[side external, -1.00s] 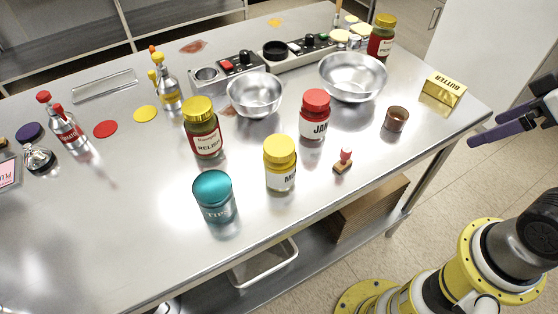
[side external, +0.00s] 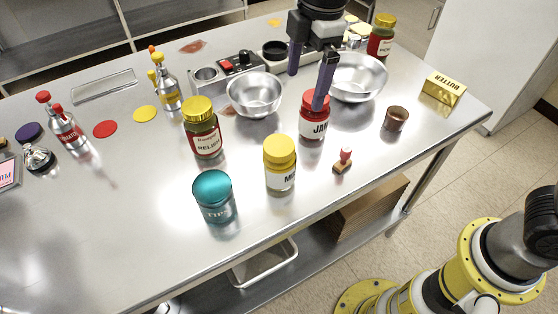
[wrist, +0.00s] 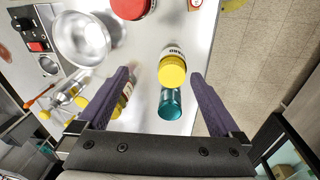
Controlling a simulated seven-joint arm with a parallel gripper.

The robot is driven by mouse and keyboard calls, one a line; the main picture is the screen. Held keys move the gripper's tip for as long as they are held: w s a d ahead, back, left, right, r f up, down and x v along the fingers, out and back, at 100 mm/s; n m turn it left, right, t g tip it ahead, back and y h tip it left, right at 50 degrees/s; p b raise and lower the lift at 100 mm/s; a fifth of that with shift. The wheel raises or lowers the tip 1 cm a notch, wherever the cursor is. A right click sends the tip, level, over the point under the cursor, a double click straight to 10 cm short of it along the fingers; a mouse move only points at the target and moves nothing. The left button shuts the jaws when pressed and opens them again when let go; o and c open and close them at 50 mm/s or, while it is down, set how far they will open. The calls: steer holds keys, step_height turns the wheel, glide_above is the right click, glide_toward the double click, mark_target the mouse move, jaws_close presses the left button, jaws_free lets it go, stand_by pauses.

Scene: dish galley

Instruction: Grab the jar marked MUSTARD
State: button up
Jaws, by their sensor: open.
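The mustard jar (side external: 280,163) has a yellow lid and a white label showing only "MU" in the side view. It stands upright near the front edge of the steel table. In the wrist view the mustard jar (wrist: 172,68) shows from above, beyond the fingertips and between their lines. My gripper (side external: 308,82) is open and empty, with purple fingers, above the table by the red-lidded jam jar (side external: 314,125). One finger overlaps the jam jar's lid in the side view; I cannot tell if they touch. My gripper also shows in the wrist view (wrist: 158,75).
A teal tips jar (side external: 214,198) stands left of the mustard jar, and a yellow-lidded relish jar (side external: 203,130) behind it. A stamp (side external: 343,160) lies to its right. Steel bowls (side external: 254,95) stand behind. The table's front edge is close.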

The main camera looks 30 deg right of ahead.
steer(key=n+g, duration=0.1)
glide_toward(278, 168)
steer(key=w, duration=0.1)
steer(key=w+d+f, duration=0.1)
steer(key=shift+w+d+f+h, duration=0.15)
steer(key=shift+w+f+h, duration=0.1)
steer(key=shift+w+h, duration=0.1)
step_height(278, 168, down, 13)
steer(key=shift+f, duration=0.1)
steer(key=c, duration=1.5)
jaws_close()
steer(key=shift+r, duration=0.2)
